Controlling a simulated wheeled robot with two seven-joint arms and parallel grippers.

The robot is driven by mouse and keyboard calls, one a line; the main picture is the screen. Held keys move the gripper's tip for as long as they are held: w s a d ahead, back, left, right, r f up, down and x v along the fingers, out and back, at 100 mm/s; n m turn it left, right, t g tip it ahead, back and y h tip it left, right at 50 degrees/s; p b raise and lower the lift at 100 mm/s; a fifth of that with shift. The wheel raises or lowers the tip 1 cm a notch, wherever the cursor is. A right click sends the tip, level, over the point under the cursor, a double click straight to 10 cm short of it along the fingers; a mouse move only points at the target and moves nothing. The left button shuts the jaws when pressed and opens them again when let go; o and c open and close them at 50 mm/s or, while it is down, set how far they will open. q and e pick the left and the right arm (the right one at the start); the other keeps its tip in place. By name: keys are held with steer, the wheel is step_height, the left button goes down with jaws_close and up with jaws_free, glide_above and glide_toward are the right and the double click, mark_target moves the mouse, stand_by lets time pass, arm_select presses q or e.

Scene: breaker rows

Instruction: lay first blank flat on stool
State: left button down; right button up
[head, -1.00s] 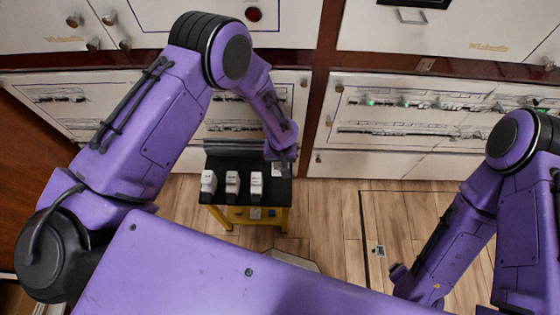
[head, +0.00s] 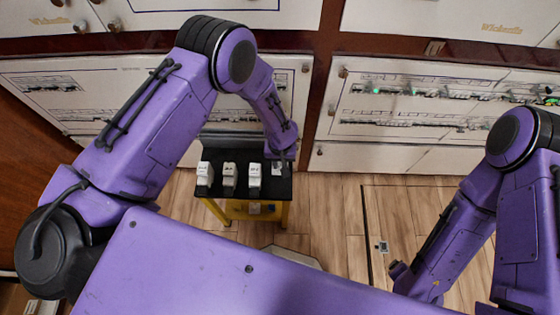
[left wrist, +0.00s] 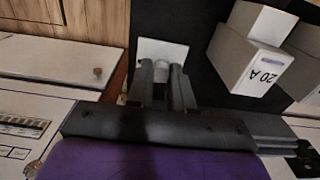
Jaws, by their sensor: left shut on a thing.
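The stool (head: 238,188) has a black top and yellow legs and stands left of centre in the head view. My left gripper (head: 280,160) is over the right end of its top. It is shut on a small white blank (head: 277,169), which is partly hidden by the gripper. In the left wrist view, the fingers (left wrist: 162,88) hold the near edge of the white blank (left wrist: 163,51). The blank looks about level with the black top, but I cannot tell whether it touches it. My right gripper is not in view.
Three white breakers stand in a row on the stool: left (head: 204,174), middle (head: 229,175) and right (head: 254,175). The right one is nearest the blank. White breaker panels (head: 400,110) stand behind. Wooden floor (head: 335,220) is clear right of the stool.

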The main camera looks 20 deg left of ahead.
arm_select(q)
steer(key=shift+f+b, duration=0.55)
steer(key=shift+f, duration=0.2)
steer(key=c, duration=0.9)
jaws_free()
step_height(320, 180, up, 11)
steer(key=shift+f, duration=0.15)
